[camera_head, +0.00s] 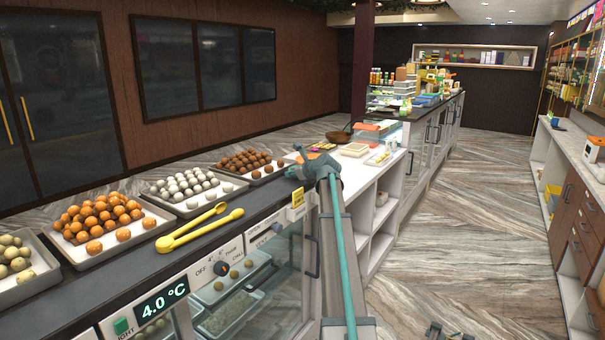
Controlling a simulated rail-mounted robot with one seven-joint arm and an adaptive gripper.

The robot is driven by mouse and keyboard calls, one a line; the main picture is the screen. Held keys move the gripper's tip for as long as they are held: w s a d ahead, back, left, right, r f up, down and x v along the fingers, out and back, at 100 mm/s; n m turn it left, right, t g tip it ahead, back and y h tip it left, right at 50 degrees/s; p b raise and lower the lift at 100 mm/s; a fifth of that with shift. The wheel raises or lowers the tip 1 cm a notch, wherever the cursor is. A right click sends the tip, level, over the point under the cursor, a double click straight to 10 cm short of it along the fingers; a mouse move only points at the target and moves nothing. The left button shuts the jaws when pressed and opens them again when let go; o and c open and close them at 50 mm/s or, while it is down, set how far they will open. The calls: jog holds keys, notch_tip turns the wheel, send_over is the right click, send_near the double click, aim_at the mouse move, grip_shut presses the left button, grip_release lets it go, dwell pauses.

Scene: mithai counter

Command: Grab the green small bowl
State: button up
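I cannot make out a clearly green small bowl. A dark brownish bowl (338,137) stands on the counter beyond my arm; its true colour is hard to tell at this distance. My arm reaches forward along the counter's right edge.
Trays of orange sweets (143,226), white sweets (213,205) and brown sweets (277,175) line the dark counter (120,285). Yellow tongs (200,231) lie at its front edge. White boxes (355,149) and stacked goods stand farther back. The aisle floor (460,220) at right is largely clear.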

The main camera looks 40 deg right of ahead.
grip_shut()
jog(key=shift+r, duration=0.1)
